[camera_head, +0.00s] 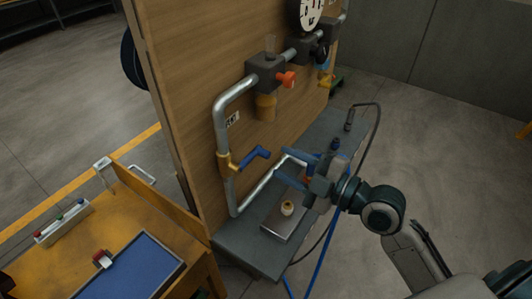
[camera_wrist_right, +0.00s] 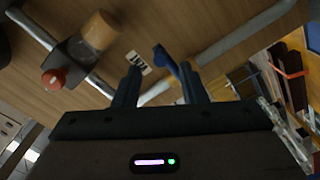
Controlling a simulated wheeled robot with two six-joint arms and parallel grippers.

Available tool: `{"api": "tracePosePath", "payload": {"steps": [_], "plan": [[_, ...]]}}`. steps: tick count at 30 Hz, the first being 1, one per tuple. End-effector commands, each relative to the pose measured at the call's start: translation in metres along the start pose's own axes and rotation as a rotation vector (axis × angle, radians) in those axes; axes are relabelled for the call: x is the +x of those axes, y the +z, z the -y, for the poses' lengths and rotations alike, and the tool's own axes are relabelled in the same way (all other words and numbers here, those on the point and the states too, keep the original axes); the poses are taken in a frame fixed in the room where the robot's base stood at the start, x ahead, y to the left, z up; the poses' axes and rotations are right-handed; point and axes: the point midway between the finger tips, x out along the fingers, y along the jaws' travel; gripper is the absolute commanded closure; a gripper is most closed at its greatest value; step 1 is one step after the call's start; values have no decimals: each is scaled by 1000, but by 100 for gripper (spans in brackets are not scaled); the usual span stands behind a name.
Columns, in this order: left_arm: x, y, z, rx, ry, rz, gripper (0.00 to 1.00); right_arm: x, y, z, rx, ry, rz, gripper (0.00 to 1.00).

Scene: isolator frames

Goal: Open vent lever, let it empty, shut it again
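The vent lever (camera_head: 257,153) is a blue handle on a brass valve (camera_head: 228,163) in the vertical grey pipe of the wooden panel. It points right, across the pipe. My right gripper (camera_head: 283,168) is right of the lever and apart from it, with its two blue fingers spread and nothing between them. In the right wrist view the lever (camera_wrist_right: 166,60) shows beyond the open fingers (camera_wrist_right: 158,85), between their tips. My left gripper is not in view.
Above are a grey block with a red knob (camera_head: 286,79) and amber bowl (camera_head: 265,106), and a gauge (camera_head: 311,12). A metal plate (camera_head: 272,222) with a pale knob lies on the grey shelf below. An orange table (camera_head: 60,270) with a blue mat stands left. A dark hose loops behind my gripper.

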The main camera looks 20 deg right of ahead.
Motion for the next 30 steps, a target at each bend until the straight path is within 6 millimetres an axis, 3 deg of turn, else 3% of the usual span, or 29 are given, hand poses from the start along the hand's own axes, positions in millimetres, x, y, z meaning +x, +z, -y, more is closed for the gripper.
{"api": "tracePosePath", "payload": {"steps": [18, 30], "plan": [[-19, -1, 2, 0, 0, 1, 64, 53, -1, -1, 3, 0, -1, 62], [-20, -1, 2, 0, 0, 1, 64, 58, 0, 0, 0, -2, -2, 62]]}}
